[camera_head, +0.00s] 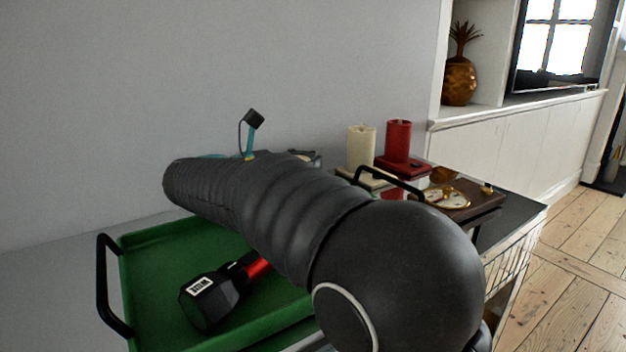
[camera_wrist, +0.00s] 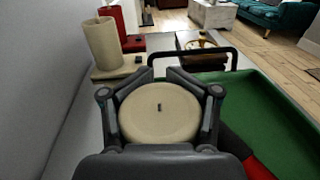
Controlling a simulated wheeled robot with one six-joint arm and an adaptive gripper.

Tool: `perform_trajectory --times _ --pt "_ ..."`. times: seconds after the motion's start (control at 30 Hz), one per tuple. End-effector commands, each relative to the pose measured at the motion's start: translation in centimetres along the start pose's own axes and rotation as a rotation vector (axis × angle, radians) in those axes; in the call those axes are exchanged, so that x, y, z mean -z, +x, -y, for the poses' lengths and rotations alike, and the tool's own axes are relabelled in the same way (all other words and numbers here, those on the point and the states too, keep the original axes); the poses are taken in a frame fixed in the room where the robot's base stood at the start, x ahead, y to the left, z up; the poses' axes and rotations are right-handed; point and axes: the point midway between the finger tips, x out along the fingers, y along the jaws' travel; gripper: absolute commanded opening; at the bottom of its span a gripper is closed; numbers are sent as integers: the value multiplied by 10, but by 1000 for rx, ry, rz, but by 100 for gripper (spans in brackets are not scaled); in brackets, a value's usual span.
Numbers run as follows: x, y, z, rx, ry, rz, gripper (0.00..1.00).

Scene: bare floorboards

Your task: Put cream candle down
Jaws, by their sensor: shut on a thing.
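In the wrist view a cream candle (camera_wrist: 158,122) with a dark wick is seen from above, between the fingers of my gripper (camera_wrist: 160,98), which is shut on it. What lies beneath this candle is hidden. A second cream candle (camera_head: 361,147) stands upright on a pale square base, free of my gripper; it also shows in the wrist view (camera_wrist: 102,44) at upper left. In the head view my arm hides my gripper and the held candle.
A red candle (camera_head: 398,141) stands on a red base behind the second cream one. A brown wooden board (camera_head: 480,205) with a brass-coloured dial lies to the right. A grey wall runs behind.

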Motion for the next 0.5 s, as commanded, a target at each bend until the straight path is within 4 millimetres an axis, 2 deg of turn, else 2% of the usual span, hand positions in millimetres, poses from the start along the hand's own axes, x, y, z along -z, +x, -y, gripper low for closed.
perform_trajectory --times 0.23,0.5 --pt "33 0 0 0 -3 0 0" --pt "37 1 0 0 0 0 0"
